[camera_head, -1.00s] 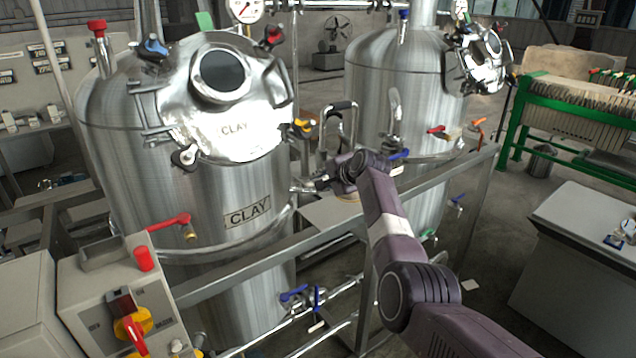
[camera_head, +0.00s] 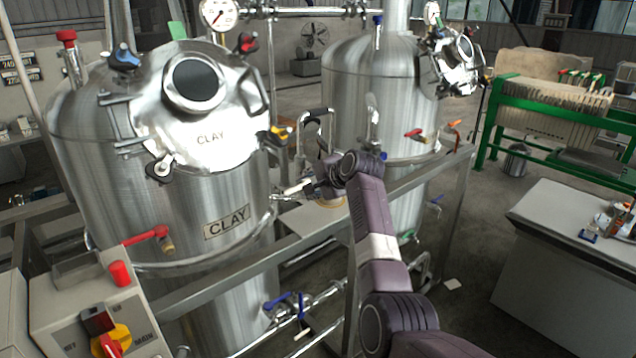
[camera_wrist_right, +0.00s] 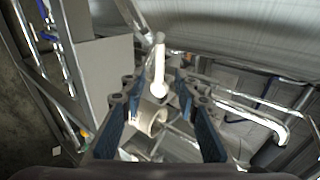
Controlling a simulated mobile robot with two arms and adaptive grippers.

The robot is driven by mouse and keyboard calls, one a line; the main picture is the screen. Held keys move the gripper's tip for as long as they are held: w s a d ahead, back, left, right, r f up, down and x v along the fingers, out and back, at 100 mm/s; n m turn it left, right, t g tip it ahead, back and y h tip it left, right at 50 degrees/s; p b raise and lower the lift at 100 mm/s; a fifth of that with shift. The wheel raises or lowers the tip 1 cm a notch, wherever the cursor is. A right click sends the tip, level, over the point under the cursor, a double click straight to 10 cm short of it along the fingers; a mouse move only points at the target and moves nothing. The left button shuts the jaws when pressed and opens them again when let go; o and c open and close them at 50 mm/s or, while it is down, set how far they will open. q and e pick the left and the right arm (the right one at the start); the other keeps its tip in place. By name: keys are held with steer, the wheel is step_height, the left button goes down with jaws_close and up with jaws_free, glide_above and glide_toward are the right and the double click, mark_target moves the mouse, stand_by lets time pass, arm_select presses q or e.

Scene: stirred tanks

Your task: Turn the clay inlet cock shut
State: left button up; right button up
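The clay tank (camera_head: 95,190) is a steel vessel labelled CLAY, at left in the head view. A cock with a white lever (camera_head: 292,189) sits by its right side; I cannot tell for sure that it is the clay inlet cock. In the right wrist view the white lever (camera_wrist_right: 159,65) stands between and beyond the fingertips, above a pale round fitting (camera_wrist_right: 150,121). My right gripper (camera_head: 314,187) is beside this cock. In the wrist view the right gripper (camera_wrist_right: 157,88) is open, with blue-padded fingers apart and no clear contact. My left gripper is out of view.
A red-handled cock (camera_head: 147,235) is on the tank's front, and blue-handled valves (camera_head: 288,307) are low on the pipes. A steel frame rail (camera_head: 230,272) crosses in front. A second tank (camera_head: 350,100) stands behind my right arm. A control box (camera_head: 85,310) is at lower left.

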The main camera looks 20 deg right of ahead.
steer(key=v, duration=0.7)
stand_by(0.4)
steer(key=s+a+f+n+g+h+b, duration=0.1)
steer(key=s+f+n+g, duration=0.3)
steer(key=f, duration=1.6)
steer(key=s+f+n+h+b, duration=0.15)
steer(key=s+f, duration=0.45)
steer(key=f, duration=1.3)
steer(key=s+f+n+g+b, duration=0.1)
steer(key=s+f+n, duration=0.2)
steer(key=s+f, duration=1.1)
steer(key=s+a+f+n+g+b, duration=0.1)
steer(key=s+f+n+g, duration=0.25)
steer(key=s+f, duration=1.4)
steer(key=s+f+n, duration=0.2)
steer(key=s+f, duration=0.2)
steer(key=s, duration=1)
steer(key=s+a+f+n+g+b, duration=0.1)
steer(key=s+f+n, duration=0.2)
steer(key=s, duration=1.1)
steer(key=shift+s+a+f+b, duration=0.2)
steer(key=shift+a+f+b, duration=0.1)
steer(key=shift+f, duration=0.05)
